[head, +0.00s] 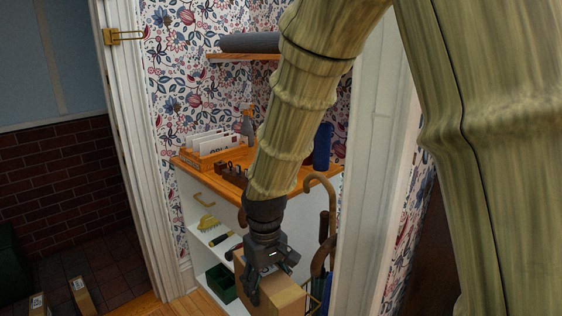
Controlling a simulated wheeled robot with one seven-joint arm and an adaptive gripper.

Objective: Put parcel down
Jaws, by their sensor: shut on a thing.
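A brown cardboard parcel (277,297) is at the lower middle of the head view, cut off by the bottom edge. My gripper (266,284) is shut on the parcel at its upper part. The parcel is in front of a white shelf unit with a wooden top (186,162). I cannot tell how high above the floor the parcel is, because its underside is out of view. Two small boxes (82,295) (38,304) stand on the dark tiled floor at the lower left.
Letters in a wooden rack (210,150), a spray bottle (247,126) and a blue bottle (322,147) stand on the unit. Lower shelves hold a yellow brush (208,222) and a green bin (221,284). Walking sticks (325,235) stand right of the parcel. A white door frame (140,160) is left.

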